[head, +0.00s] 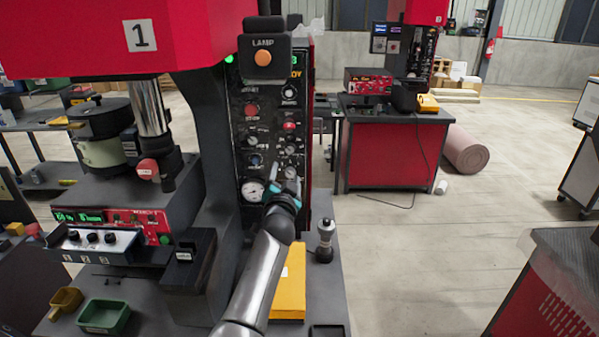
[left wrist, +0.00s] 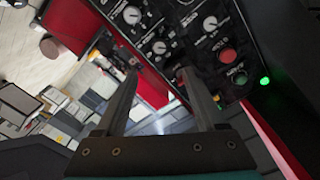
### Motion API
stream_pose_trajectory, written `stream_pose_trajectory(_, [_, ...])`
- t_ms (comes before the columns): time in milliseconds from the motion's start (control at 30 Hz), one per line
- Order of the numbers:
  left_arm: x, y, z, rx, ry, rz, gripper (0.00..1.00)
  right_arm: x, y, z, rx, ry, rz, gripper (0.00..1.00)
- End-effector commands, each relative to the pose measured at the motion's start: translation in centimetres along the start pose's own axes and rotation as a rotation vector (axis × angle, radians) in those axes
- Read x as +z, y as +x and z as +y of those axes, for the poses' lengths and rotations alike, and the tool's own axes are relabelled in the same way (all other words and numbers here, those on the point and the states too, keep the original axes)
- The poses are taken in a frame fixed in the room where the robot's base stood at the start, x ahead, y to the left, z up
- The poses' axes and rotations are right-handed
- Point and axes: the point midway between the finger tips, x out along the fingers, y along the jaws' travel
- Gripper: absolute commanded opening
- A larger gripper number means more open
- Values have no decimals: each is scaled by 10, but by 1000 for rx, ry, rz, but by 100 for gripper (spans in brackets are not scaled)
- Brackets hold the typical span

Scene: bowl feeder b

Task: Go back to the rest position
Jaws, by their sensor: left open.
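My left gripper (head: 285,187) is in front of the lower part of the black control panel (head: 270,120) of machine 1, near the pressure gauge (head: 252,191). In the left wrist view its two fingers (left wrist: 155,95) stand apart with nothing between them. That view also shows the panel's knobs, a red button (left wrist: 228,56) and a lit green lamp (left wrist: 265,81). I cannot tell whether the fingers touch the panel. My right gripper is not in view.
A green tray (head: 103,316) and a yellow scoop (head: 66,301) lie at lower left. A red workbench (head: 395,155) stands behind.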

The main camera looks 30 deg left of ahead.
Motion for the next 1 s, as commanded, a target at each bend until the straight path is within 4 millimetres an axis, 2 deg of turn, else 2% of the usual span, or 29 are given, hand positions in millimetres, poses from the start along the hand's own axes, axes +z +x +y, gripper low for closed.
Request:
stream_pose_trajectory(267, [4,-4,1,3,-1,-12,72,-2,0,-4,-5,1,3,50])
stream_pose_trajectory(367, [19,-18,6,17,-11,-58,72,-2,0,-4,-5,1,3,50])
stream_pose_trajectory(467, [43,-48,16,53,-33,-147,72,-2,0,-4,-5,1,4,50])
stream_pose_trajectory(567, [71,-91,34,122,-63,-263,72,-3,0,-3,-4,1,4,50])
stream_pose_trajectory(733, [109,-181,70,297,-102,-471,72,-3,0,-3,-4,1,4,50])
stream_pose_trajectory(800, [119,-222,84,383,-112,-556,72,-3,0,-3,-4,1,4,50])
stream_pose_trajectory(900, [128,-273,97,492,-117,-654,72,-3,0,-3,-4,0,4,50])
stream_pose_trajectory(1000, [133,-315,106,584,-115,-731,72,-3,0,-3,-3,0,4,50])
